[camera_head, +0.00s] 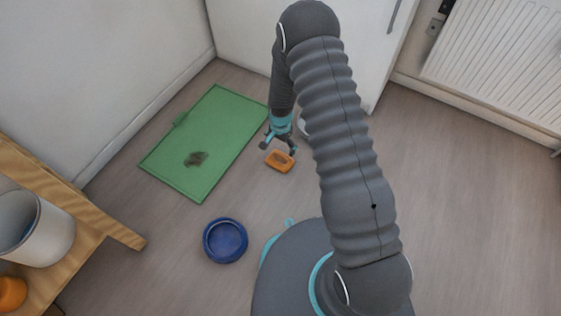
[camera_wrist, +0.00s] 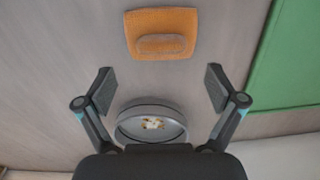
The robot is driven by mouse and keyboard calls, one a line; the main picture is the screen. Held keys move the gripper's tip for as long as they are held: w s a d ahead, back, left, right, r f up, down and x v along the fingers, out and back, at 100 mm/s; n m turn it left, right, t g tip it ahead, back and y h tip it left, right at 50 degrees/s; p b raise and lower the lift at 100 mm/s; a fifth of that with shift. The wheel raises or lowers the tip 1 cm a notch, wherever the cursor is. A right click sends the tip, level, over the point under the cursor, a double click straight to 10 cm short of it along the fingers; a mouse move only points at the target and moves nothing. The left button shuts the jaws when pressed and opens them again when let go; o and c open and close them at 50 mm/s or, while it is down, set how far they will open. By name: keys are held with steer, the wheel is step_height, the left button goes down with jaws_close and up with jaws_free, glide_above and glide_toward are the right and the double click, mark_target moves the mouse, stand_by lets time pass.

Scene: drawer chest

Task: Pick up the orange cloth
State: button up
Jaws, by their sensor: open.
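The orange cloth (camera_head: 280,161) lies on the floor just right of the green mat in the head view. It also shows in the wrist view (camera_wrist: 161,22) at the top, as a squarish piece with a raised oval part facing the gripper. My gripper (camera_head: 279,148) is above the floor close to the cloth. In the wrist view my gripper (camera_wrist: 159,88) has its two fingers spread wide with nothing between them. The cloth lies beyond the fingertips and is apart from them.
A round grey bowl (camera_wrist: 152,124) with bits inside sits below the fingers in the wrist view. The green mat (camera_head: 225,125) bears a dark stain. A blue bowl (camera_head: 225,240) stands on the floor. A wooden table (camera_head: 75,262) with a white bucket (camera_head: 45,238) is at left. Floor at right is clear.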

mark_target(280, 155)
steer(key=shift+s+a+f+b, duration=0.1)
steer(key=shift+f+b, duration=0.15)
steer(key=shift+f, duration=1.5)
steer(key=shift+a+f+b, duration=0.1)
steer(key=shift+f+b, duration=0.15)
steer(key=shift+f, duration=1.45)
steer(key=shift+d, duration=0.1)
steer(key=c, duration=1.3)
